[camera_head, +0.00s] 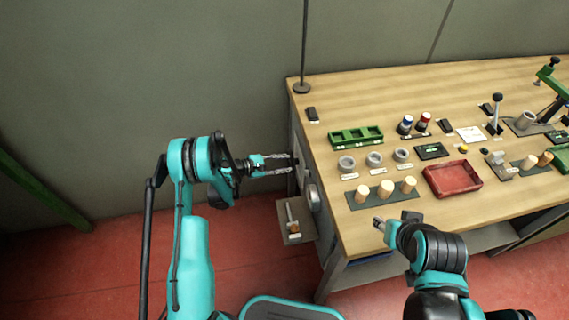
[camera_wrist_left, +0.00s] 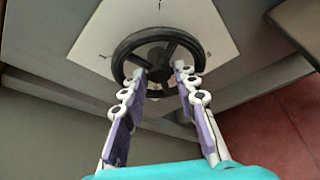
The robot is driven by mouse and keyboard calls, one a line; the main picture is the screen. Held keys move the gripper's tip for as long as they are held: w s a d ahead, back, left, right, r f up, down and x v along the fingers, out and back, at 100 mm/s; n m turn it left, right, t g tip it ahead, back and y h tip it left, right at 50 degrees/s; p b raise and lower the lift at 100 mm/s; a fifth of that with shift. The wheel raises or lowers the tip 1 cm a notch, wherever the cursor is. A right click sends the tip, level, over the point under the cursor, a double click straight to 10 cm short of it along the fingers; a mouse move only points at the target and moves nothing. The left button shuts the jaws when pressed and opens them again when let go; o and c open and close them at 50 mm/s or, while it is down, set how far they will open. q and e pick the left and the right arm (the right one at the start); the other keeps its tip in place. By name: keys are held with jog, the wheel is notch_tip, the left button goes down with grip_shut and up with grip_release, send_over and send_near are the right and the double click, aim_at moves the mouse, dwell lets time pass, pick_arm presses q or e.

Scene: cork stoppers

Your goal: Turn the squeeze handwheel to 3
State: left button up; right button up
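The handwheel (camera_wrist_left: 159,56) is a black ring with spokes and a hub, in front of a pale dial plate (camera_wrist_left: 222,40) in the left wrist view. Small marks show on the plate, but I cannot read them with certainty. My left gripper (camera_wrist_left: 168,72) is open, its two fingertips apart over the lower half of the wheel; I cannot tell whether they touch it. In the head view my left gripper (camera_head: 291,163) points right at the bench's left side, where the wheel is hard to make out. My right gripper (camera_head: 378,222) is low over the bench's front edge, its opening unclear.
The wooden bench (camera_head: 345,100) carries a green tray (camera_head: 356,136), grey rings, cork stoppers (camera_head: 385,189) and a red tray (camera_head: 452,180). A small grey shelf (camera_head: 294,235) sticks out below my left gripper.

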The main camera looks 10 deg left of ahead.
pick_arm(q)
jog(key=v, duration=1.2)
dwell(0.4)
